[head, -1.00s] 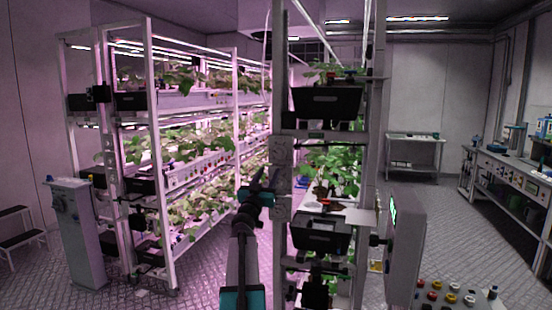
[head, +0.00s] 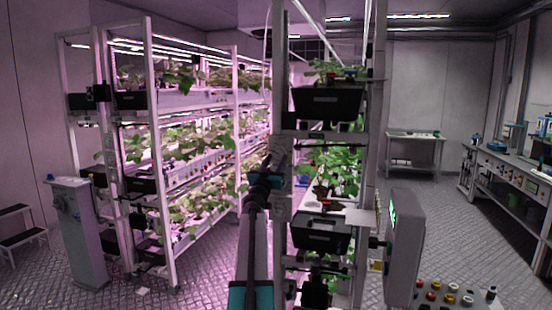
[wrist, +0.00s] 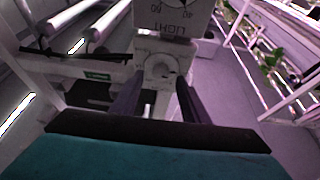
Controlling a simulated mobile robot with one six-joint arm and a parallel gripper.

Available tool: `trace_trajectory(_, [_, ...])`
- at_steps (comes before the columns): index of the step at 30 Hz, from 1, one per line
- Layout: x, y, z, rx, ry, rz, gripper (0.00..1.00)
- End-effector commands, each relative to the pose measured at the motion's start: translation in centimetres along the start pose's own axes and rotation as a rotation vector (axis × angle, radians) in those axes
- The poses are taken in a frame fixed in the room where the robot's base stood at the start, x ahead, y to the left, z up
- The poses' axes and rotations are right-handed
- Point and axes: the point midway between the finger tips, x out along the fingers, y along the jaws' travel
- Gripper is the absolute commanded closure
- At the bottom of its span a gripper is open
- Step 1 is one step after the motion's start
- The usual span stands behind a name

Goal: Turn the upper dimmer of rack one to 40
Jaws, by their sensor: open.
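In the wrist view a pale dimmer plate (wrist: 172,18) shows upside-down lettering that reads LIGHT, with numbers beside it. Its round knob (wrist: 160,68) is just below the lettering in the picture. My gripper (wrist: 160,84) is open, with one dark finger on each side of the knob's lower part; I cannot tell if they touch it. In the head view my gripper (head: 270,168) is up against the near post (head: 281,75) of the middle rack. The knob's setting is too small to read, and no rack number is legible.
Black boxes (head: 328,103) and plants (head: 335,165) fill the middle rack right of my arm. A grey console (head: 404,245) stands at the right front. Another plant rack (head: 152,150) is at left. The floor (head: 205,275) between is clear.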

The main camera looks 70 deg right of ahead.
Motion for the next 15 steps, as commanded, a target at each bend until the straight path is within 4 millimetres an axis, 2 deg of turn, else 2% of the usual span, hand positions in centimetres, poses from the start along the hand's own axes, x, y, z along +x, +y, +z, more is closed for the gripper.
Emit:
trace_trajectory(1, [0.7, 0.0, -0.1, 0.0, 0.0, 0.0, 0.58])
trace_trajectory(6, [1.9, 0.0, 0.0, -0.001, 0.0, 0.0, 0.58])
trace_trajectory(15, [2.5, 0.0, 0.0, -0.001, 0.0, -0.001, 0.58])
